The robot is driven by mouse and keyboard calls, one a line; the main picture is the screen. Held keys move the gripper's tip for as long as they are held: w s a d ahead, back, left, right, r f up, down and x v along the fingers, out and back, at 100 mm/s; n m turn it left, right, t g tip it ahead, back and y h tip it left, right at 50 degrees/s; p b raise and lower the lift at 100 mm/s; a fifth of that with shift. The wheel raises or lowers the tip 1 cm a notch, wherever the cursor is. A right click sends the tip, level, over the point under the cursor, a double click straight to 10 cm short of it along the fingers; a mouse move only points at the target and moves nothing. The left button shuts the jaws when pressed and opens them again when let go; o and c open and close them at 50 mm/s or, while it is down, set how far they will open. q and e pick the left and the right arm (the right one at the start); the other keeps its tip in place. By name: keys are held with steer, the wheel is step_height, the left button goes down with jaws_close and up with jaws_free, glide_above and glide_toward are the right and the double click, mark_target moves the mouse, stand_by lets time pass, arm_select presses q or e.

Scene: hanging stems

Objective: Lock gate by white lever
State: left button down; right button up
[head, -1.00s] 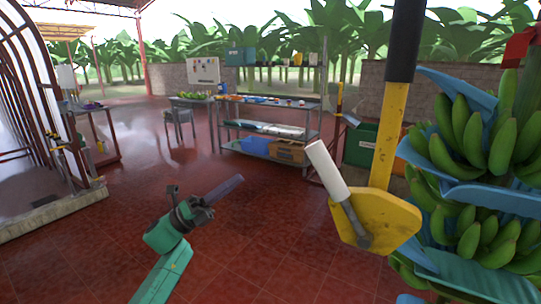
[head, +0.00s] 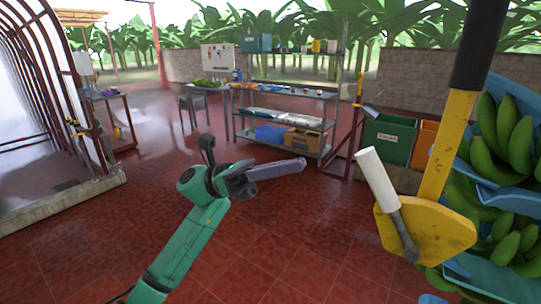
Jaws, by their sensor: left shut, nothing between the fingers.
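The white lever (head: 378,182) is a white cylindrical grip on a grey metal rod. It sits on a yellow plate (head: 437,233), tilted with its top to the left. The plate joins a yellow post (head: 447,150) with a black upper part. My left gripper (head: 303,163) is shut and empty. Its fingers point right, towards the white lever, with a clear gap between them. My right gripper is not in view.
Green bananas (head: 500,135) with blue sheets hang at the right, close behind the yellow post. A metal shelf (head: 285,130) with boxes stands farther back. A green bin (head: 388,140) stands behind the lever. Red tiled floor around my left arm is open.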

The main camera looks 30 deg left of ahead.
arm_select(q)
steer(key=s+p+x, duration=0.1)
steer(key=p+x, duration=0.3)
steer(key=x, duration=0.3)
steer(key=shift+w+d, duration=0.2)
steer(key=shift+w, duration=0.3)
steer(key=shift+r, duration=0.15)
